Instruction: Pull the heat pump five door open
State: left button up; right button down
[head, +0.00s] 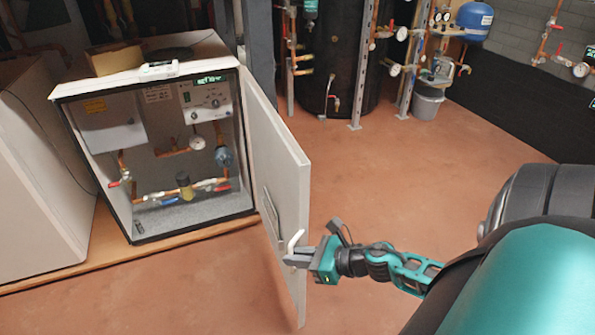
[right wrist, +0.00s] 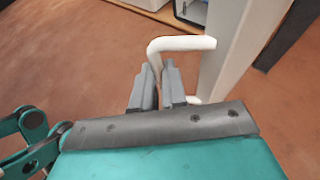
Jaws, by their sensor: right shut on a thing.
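The heat pump five cabinet (head: 235,46) stands at the left in the head view, with its pale door (head: 277,160) swung well open, hinged on the right side. A white bar handle (head: 295,240) is on the door's outer face and also shows in the right wrist view (right wrist: 180,43). My right gripper (head: 297,257) is at the handle, with its fingers (right wrist: 158,88) shut on it. Part of the handle is hidden by the fingers. My left gripper is not in view.
Inside the cabinet are copper pipes, valves and a control panel (head: 206,101). Another pale cabinet (head: 35,190) stands at the far left. A black tank (head: 335,60) and a grey bucket (head: 427,103) stand at the back. The reddish floor (head: 400,160) right of the door is clear.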

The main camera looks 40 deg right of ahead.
jog(key=shift+w+d+r+h, duration=0.15)
jog(key=shift+w+d+h, duration=0.2)
jog(key=shift+d, duration=0.3)
jog(key=c, duration=1.5)
grip_release()
jog(key=shift+w, duration=0.1)
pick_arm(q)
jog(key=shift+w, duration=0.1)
pick_arm(e)
jog(key=shift+o, duration=0.2)
pick_arm(q)
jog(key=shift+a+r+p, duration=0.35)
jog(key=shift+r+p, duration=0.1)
jog(key=shift+p, duration=0.7)
pick_arm(e)
jog(key=v, duration=1.3)
jog(key=shift+f, duration=0.3)
jog(key=shift+a, duration=0.1)
